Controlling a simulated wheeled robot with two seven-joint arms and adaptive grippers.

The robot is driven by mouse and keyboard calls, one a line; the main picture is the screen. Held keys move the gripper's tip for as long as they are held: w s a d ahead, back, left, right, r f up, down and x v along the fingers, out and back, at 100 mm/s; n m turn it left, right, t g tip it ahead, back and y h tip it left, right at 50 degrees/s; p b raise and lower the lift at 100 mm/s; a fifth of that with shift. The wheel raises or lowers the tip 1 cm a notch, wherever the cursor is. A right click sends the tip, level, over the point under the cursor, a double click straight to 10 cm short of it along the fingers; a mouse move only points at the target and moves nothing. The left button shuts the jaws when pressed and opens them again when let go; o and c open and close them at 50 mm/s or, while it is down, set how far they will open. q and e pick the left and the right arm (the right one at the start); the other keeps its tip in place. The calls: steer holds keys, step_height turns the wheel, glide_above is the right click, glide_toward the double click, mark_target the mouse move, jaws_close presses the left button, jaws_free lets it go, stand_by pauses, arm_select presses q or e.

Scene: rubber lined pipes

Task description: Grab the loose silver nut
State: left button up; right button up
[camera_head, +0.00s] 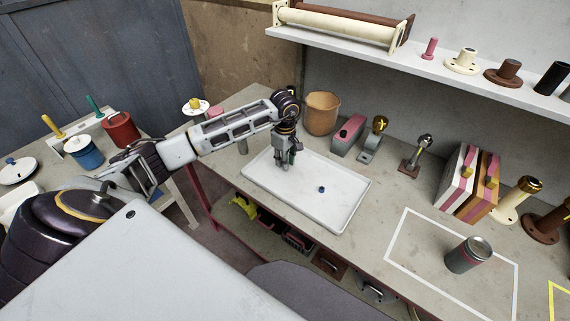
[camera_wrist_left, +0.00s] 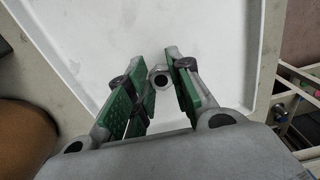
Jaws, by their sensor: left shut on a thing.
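The silver nut (camera_wrist_left: 158,79) shows in the left wrist view as a small grey ring with a dark hole, between the fingertips of my left gripper (camera_wrist_left: 154,82). The gripper's green-padded fingers are shut on it. In the head view my left gripper (camera_head: 284,162) points down over the back left part of the white tray (camera_head: 335,216). The nut is too small to make out there. I cannot tell whether it still touches the tray. My right gripper is not in view.
A small blue piece (camera_head: 321,189) lies in the tray, right of the gripper. An orange-brown pot (camera_head: 321,114) and a pink-and-grey block (camera_head: 347,135) stand behind the tray. A dark can (camera_head: 468,255) stands in a white outline at right. A shelf (camera_head: 440,75) overhangs the back.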

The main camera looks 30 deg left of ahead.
arm_select(q)
step_height(320, 180, up, 8)
steer(key=shift+b, duration=0.35)
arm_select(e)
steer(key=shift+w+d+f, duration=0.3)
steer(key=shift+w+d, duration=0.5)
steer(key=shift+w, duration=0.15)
